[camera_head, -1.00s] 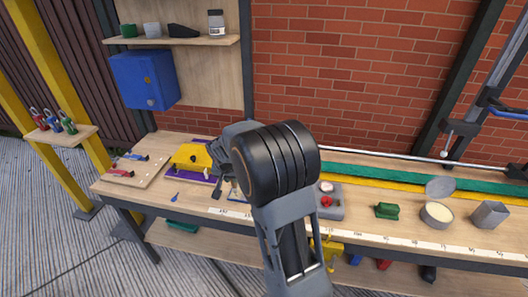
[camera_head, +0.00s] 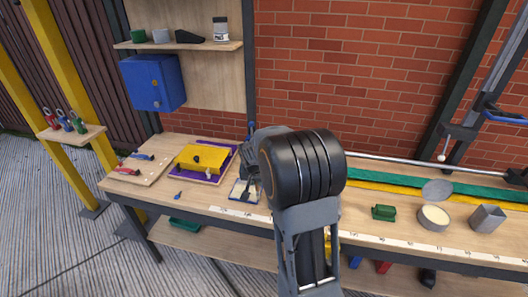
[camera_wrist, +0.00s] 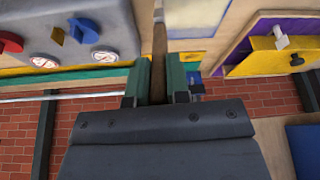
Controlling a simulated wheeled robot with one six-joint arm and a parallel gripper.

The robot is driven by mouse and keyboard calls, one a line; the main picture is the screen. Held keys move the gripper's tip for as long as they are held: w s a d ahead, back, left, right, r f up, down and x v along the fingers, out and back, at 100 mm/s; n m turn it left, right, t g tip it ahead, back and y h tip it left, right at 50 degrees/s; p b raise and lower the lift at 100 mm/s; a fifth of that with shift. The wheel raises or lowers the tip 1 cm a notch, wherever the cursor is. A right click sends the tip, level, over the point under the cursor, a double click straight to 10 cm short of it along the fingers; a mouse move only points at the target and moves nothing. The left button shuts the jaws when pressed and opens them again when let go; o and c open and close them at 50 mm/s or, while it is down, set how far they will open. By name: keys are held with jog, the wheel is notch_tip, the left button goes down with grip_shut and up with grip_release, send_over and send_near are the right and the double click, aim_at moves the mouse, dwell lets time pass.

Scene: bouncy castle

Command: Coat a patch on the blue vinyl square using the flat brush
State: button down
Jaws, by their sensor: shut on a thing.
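In the wrist view a narrow brown strip, likely the flat brush's handle (camera_wrist: 159,72), stands between the green-padded fingers of my gripper (camera_wrist: 162,78), which is shut on it. Its far end runs out at the top edge, so the bristles cannot be made out. In the head view my gripper (camera_head: 245,172) is partly hidden by my arm and hangs over a small pale panel with a blue edge (camera_head: 241,195), perhaps the blue vinyl square. Whether the brush touches it cannot be told.
Left of the panel, a yellow block (camera_head: 201,158) lies on a purple sheet (camera_head: 229,167). An open round tin (camera_head: 433,216), a green block (camera_head: 384,212) and a grey square cup (camera_head: 487,218) stand at right. A grey box with knobs (camera_wrist: 80,35) shows in the wrist view.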

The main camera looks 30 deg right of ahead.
jog(key=shift+w+a+r+p, duration=0.1)
jog(key=shift+r+p, duration=2)
jog(key=shift+r, duration=1.9)
